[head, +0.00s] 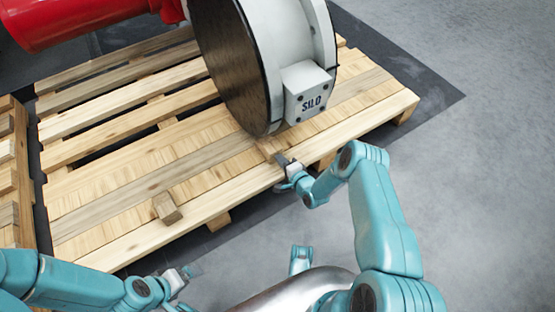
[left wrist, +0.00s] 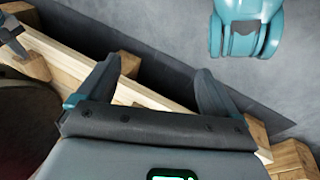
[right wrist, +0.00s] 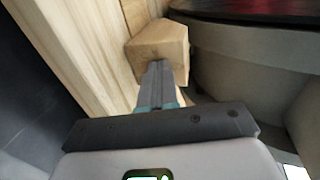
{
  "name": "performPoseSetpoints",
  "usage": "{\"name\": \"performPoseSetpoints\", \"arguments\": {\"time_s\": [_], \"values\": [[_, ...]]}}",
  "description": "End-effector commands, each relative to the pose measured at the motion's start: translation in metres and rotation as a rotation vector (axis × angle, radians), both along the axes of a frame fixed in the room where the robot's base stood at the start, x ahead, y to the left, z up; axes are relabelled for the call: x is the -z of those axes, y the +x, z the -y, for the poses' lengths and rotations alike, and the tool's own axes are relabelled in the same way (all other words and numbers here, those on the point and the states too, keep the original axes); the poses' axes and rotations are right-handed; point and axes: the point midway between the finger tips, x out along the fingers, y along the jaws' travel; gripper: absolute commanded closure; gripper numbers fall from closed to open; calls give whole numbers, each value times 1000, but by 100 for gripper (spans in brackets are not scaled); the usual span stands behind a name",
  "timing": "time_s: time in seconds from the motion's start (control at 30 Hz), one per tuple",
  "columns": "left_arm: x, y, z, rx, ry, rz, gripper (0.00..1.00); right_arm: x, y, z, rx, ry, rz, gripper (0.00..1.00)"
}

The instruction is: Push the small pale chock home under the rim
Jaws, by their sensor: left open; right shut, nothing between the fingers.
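The small pale chock (head: 268,147) sits on the pallet at the foot of the big round flange, by its lower rim (head: 262,131). In the right wrist view the chock (right wrist: 160,50) is a pale wooden block beside the grey curved body. My right gripper (head: 281,160) is shut and empty. Its closed fingertips (right wrist: 157,68) point at the chock's near face and look to be at or against it; exact contact is unclear. My left gripper (head: 190,271) is open and empty, off the pallet's front edge; its spread fingers also show in the left wrist view (left wrist: 155,92).
Another wooden block (head: 166,207) lies on the front planks. A second pallet (head: 8,170) stands at the left. Grey floor at right is clear.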

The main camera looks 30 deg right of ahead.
Motion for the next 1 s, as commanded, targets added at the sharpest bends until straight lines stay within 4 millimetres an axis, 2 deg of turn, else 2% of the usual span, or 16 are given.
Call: {"name": "performPoseSetpoints", "arguments": {"time_s": [1.0], "values": [[22,16,-3,-7,11,56,7,0,31,-3,0,-1,1,100]]}}
